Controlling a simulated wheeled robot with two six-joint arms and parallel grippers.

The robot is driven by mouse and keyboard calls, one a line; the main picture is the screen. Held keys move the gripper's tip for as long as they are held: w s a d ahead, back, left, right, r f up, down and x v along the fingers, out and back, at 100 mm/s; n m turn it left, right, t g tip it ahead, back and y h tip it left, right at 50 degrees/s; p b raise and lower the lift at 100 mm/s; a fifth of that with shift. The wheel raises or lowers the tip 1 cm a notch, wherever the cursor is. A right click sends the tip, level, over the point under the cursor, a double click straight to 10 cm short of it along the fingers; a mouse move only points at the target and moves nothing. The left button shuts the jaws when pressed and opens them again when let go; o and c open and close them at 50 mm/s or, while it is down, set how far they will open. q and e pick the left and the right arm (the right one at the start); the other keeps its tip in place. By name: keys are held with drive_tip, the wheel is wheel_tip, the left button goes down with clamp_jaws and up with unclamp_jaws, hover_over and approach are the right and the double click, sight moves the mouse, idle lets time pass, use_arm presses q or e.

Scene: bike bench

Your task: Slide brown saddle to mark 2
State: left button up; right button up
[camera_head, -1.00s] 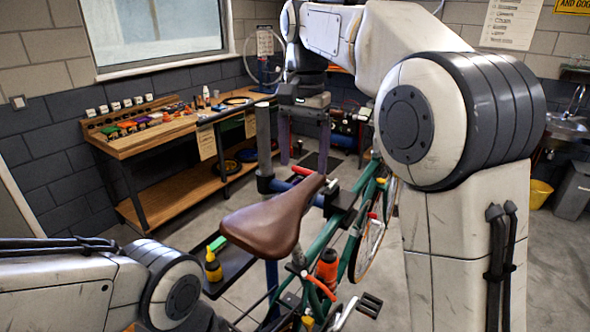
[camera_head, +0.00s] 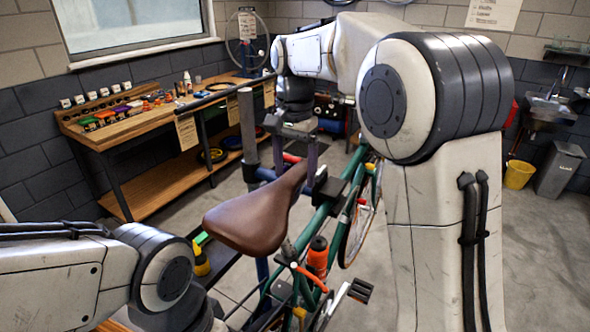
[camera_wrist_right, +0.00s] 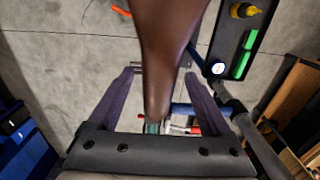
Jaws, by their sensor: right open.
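The brown saddle (camera_head: 257,215) sits on the green bicycle (camera_head: 322,222), its narrow nose pointing away toward the back. My right gripper (camera_head: 296,160) is open at the nose. In the right wrist view the saddle (camera_wrist_right: 166,50) runs between the two spread fingers of the gripper (camera_wrist_right: 160,76), with a visible gap on each side. I cannot tell how deep the fingers reach beside it. No mark 2 can be made out; the saddle rails are hidden under the saddle. My left gripper is out of view; only its arm shows at lower left.
A grey stand post (camera_head: 248,135) rises just left of the saddle nose. A tool tray (camera_wrist_right: 238,45) lies beside the saddle. A wooden workbench (camera_head: 150,125) with small parts stands at the back left. A yellow bucket (camera_head: 519,174) stands at the right on open floor.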

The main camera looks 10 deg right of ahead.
clamp_jaws()
drive_tip(key=shift+w+d+f+b, duration=0.1)
drive_tip(key=shift+d+f+b, duration=0.05)
drive_tip(key=shift+f, duration=0.35)
drive_tip(key=shift+w+d+f+b, duration=0.15)
drive_tip(key=shift+f+b, duration=0.05)
drive_tip(key=shift+f, duration=0.35)
drive_tip(key=shift+w+d+f+b, duration=0.1)
drive_tip(key=shift+d+f+b, duration=0.05)
drive_tip(key=shift+f, duration=0.35)
unclamp_jaws()
drive_tip(key=shift+r, duration=0.1)
wheel_tip(320, 180, up, 10)
drive_tip(key=shift+r, duration=0.2)
